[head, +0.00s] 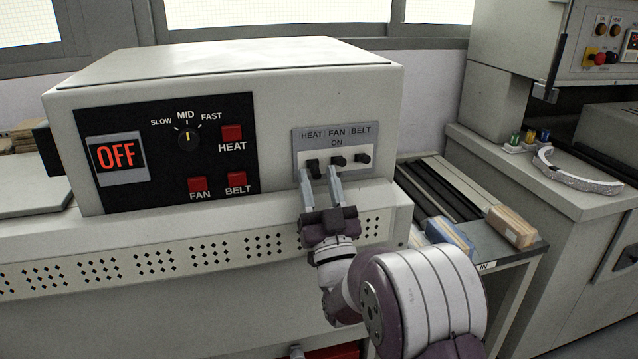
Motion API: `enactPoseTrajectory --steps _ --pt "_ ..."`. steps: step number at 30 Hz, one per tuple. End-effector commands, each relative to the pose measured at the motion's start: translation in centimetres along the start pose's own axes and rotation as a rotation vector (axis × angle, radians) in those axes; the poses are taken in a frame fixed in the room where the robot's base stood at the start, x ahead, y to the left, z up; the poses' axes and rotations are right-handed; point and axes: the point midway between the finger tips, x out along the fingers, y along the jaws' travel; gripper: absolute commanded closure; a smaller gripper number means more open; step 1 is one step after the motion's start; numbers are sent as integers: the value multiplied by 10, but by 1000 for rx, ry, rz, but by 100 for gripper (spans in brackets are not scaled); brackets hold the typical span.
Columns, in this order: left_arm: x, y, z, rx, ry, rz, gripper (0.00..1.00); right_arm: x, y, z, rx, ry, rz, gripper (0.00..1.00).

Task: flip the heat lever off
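My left gripper is out of view.
The black panel (165,190) left of the plate has an orange OFF display (117,156), a speed dial (188,140) and red HEAT, FAN and BELT buttons. A perforated ledge (110,245) runs below. A rack (470,215) and a machine with a white curved piece (575,175) stand right.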

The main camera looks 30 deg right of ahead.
Motion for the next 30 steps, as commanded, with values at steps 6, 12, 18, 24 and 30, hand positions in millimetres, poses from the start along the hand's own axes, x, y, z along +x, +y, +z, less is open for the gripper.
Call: enactPoseTrajectory --steps 6,12,18,24,30 --pt "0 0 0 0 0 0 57 0 0 0 0 1 0 58" --pt "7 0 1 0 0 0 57 -33 0 2 0 -1 0 58" --pt "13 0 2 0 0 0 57 -88 0 2 -1 -4 1 58" --pt "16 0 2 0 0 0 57 -122 0 1 0 -1 1 58" --pt "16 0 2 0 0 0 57 -127 0 0 0 2 1 58"
